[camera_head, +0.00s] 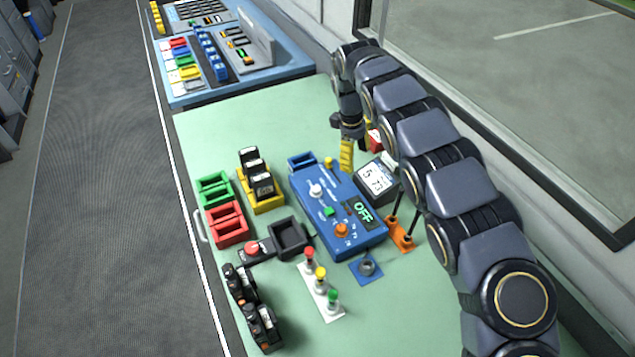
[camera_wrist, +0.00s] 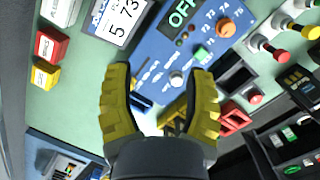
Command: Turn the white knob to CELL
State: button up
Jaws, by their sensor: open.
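The white knob (camera_head: 315,190) stands on the top face of a blue control box (camera_head: 345,222), toward its far end. The box's display (camera_head: 363,211) reads OFF in green. In the wrist view the white knob (camera_wrist: 177,78) shows between my open yellow fingers, nearer the right one. Printed labels beside the knob are too small to read. My gripper (camera_head: 346,155) is above and beyond the far end of the box, apart from the knob, with nothing in its jaws.
The box also has a green button (camera_head: 328,211) and an orange knob (camera_head: 341,230). A white display unit (camera_head: 376,178) stands right of it. Yellow (camera_head: 262,203), green (camera_head: 214,188) and red (camera_head: 227,226) holders stand left. Bare green table (camera_head: 240,125) lies at the far left.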

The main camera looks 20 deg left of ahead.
aim_at(316, 188)
jog(key=a+f+n, duration=0.1)
jog(key=a, duration=0.1)
jog(key=s+a+f+n+y, duration=0.1)
jog(key=a+f, duration=0.1)
jog(key=a, duration=0.1)
jog(key=a+f+n, duration=0.1)
jog(key=a, duration=0.2)
jog(key=shift+s+a+f+y, duration=0.1)
jog(key=shift+s+f+y, duration=0.1)
jog(key=shift+y, duration=0.2)
jog(key=shift+a+f, duration=0.1)
jog(key=shift+f, duration=0.1)
notch_tip(316, 188, down, 7)
jog(key=shift+f, duration=0.1)
grip_shut()
